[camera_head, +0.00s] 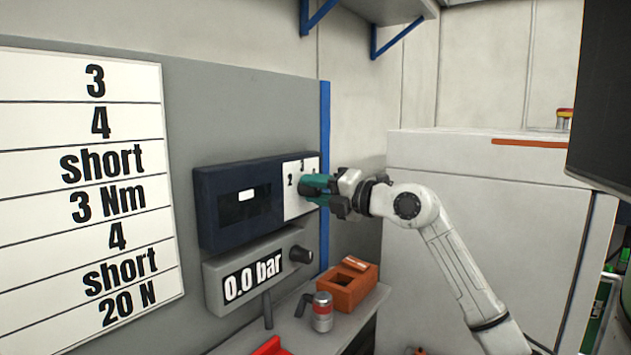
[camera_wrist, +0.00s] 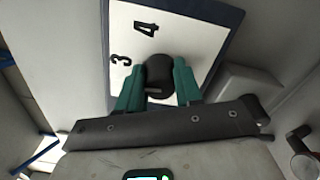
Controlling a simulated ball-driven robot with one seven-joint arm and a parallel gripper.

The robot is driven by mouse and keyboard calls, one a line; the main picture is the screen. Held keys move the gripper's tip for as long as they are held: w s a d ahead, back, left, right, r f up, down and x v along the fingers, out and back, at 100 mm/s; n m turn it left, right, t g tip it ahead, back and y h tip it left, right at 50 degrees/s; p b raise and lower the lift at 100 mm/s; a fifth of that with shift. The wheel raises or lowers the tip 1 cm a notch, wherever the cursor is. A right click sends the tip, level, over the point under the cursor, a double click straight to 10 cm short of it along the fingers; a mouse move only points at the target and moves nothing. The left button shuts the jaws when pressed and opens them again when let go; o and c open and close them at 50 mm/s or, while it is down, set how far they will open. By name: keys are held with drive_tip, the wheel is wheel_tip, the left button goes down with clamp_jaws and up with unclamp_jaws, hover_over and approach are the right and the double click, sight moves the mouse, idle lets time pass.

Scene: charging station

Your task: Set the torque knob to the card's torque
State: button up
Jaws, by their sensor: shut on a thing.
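The torque knob (camera_wrist: 159,68) is black and round on a white numbered dial plate (camera_wrist: 190,27). A 3 and a 4 show on the plate in the wrist view. In the head view the plate (camera_head: 291,205) shows a 2 and a 3, and the knob is hidden. My gripper (camera_head: 318,186) has teal fingers and is shut on the knob, one finger on each side, in the wrist view (camera_wrist: 159,78). I cannot tell which number the knob points at. The card (camera_head: 40,175) at the left lists several lines, among them "3 Nm" and "20 N".
The dial plate is on a dark blue box (camera_head: 222,213) with a window. Below is a grey gauge (camera_head: 215,275) reading 0.0 bar, with a small black knob (camera_head: 301,254). An orange box (camera_head: 347,293) and a grey-red canister (camera_head: 322,318) stand on the bench below.

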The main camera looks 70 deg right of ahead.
drive_tip(key=shift+m+p, duration=0.4)
drive_tip(key=shift+m, duration=0.3)
drive_tip(key=shift+s+d, duration=0.1)
drive_tip(key=o, duration=1)
drive_tip(key=shift+o, duration=0.2)
drive_tip(key=shift+s, duration=0.1)
drive_tip(key=b+v, duration=0.3)
drive_tip(key=v, duration=0.7)
drive_tip(key=shift+s, duration=0.2)
